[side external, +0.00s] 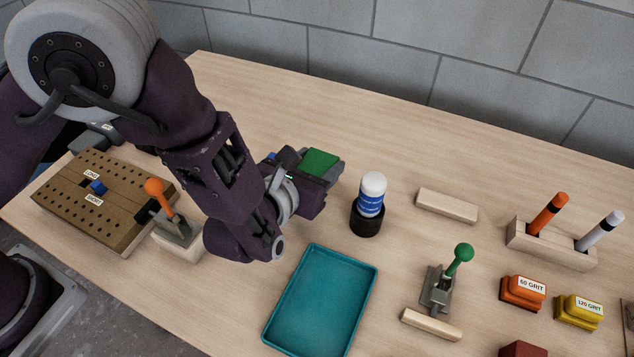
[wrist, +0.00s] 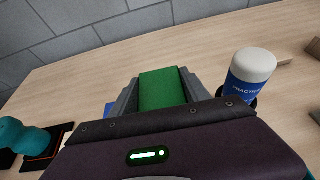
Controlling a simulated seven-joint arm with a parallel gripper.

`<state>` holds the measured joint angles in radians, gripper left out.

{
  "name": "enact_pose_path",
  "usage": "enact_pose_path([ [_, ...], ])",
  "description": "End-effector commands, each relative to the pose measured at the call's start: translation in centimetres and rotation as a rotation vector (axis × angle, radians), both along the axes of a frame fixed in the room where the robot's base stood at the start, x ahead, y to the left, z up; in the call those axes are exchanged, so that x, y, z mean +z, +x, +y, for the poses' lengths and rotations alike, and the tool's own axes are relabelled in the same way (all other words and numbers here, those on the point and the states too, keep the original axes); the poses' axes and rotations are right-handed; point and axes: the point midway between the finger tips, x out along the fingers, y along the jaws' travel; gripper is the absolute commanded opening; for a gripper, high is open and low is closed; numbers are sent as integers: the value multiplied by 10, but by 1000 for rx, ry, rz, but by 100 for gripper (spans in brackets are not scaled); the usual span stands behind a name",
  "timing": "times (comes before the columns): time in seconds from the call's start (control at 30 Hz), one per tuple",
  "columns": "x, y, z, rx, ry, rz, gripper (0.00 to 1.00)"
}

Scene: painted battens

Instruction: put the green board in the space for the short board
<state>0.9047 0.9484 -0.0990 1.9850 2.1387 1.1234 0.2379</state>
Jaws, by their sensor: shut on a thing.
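The green board (side external: 320,162) is between the fingers of my gripper (side external: 312,180), held above the table left of the bottle. In the wrist view the green board (wrist: 162,88) stands out flat between both fingers of my gripper (wrist: 160,97), which is shut on it. Its lower part is hidden by the gripper. The brown perforated block (side external: 125,222) at the far left carries a LONG label (side external: 91,174) and a SHORT label (side external: 94,199). A blue piece (side external: 98,187) sits between these labels, beside a small dark opening. The exact shape of the short space is too small to tell.
An orange-knobbed clamp (side external: 176,225) stands at the block's right edge. A white-and-blue bottle (side external: 371,195) stands in a black holder close right of my gripper. A teal tray (side external: 320,305) lies in front. A green-knobbed clamp (side external: 440,285) stands farther right. The table behind is clear.

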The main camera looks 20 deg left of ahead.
Motion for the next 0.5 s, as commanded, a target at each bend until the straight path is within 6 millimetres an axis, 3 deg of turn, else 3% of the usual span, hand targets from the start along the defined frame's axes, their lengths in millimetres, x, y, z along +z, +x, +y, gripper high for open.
enact_pose_path([
  [0.1, 19, 0, 0, 0, -2, -1, 6],
  [0.33, 30, 3, 9, 12, 0, -1, 6],
  [0.43, 45, 10, 34, 44, 0, -2, 6],
  [0.5, 60, 15, 63, 82, -2, -3, 6],
])
